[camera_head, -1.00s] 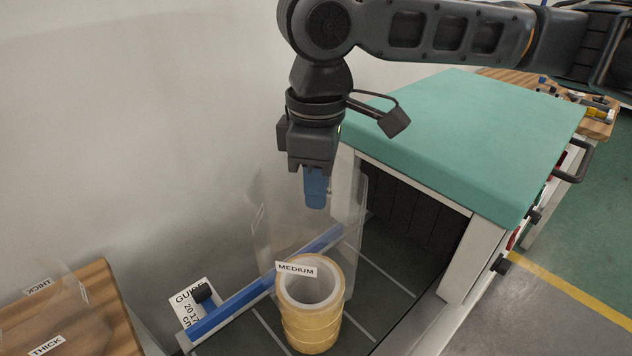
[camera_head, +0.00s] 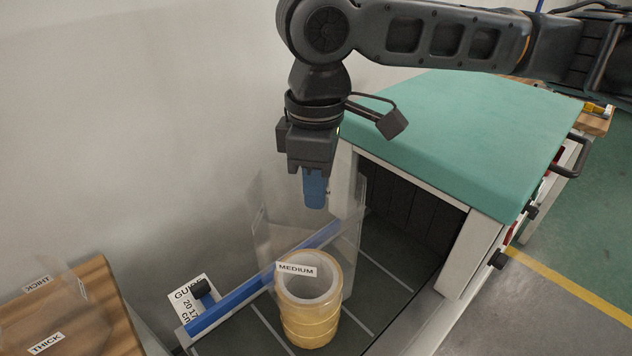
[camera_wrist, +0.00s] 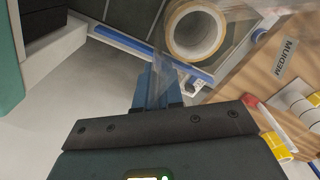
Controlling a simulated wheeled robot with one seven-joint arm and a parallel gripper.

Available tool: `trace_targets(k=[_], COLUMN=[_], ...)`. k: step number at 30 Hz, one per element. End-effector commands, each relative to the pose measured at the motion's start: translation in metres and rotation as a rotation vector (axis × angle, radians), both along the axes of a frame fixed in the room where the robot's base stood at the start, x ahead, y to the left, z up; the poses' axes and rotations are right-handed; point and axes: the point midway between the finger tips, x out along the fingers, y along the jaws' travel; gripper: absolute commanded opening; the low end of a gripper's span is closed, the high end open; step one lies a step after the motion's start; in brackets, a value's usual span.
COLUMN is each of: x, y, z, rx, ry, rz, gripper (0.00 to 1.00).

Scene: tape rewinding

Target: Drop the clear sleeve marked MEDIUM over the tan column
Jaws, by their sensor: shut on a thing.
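My gripper (camera_head: 315,190) points down with its blue fingers shut on the upper wall of the clear sleeve (camera_head: 275,215), marked with a white MEDIUM label (camera_head: 296,269). The tan column (camera_head: 311,322), a stack of tape rolls, stands upright on the dark bed below. In the head view the sleeve's lower part and label overlap the column's top; I cannot tell whether the sleeve is around it.
A green-topped housing (camera_head: 450,130) stands at the right. A wooden bench (camera_head: 95,290) at lower left bears a clear THICK sleeve (camera_head: 62,315).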

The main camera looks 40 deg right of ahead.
Motion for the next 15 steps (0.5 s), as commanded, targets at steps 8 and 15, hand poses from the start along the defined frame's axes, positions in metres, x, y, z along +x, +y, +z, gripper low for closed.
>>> trace_targets(k=[8, 15], x=[0.0, 0.0], y=[0.0, 0.0], z=[-0.017, -0.03], rx=[0.0, 0.001], ry=[0.0, 0.001], rz=[-0.001, -0.001], gripper=[0.0, 0.0])
